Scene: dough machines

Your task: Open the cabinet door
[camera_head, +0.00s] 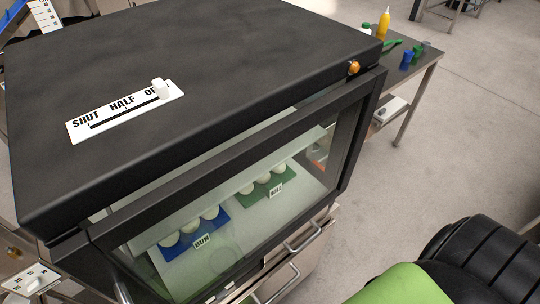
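The black cabinet (200,60) fills the left and middle of the head view. Its front has a black-framed glass door (240,150). A strip of pale interior shows between the cabinet top and the door's upper frame; I cannot tell from this angle how far the door stands open. On top is a white scale (100,126) marked SHUT, HALF and a word partly hidden by a white slider knob (160,88) at its right end. Through the glass I see pale dough balls on a blue tray labelled BUN (172,252) and a green tray labelled ROLL (254,202). Neither gripper is in view.
An orange knob (353,68) sits at the cabinet's right corner. Metal drawers with bar handles (283,282) are below the door. A metal table (425,62) with a yellow bottle (384,25) and small blue and green items stands behind.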

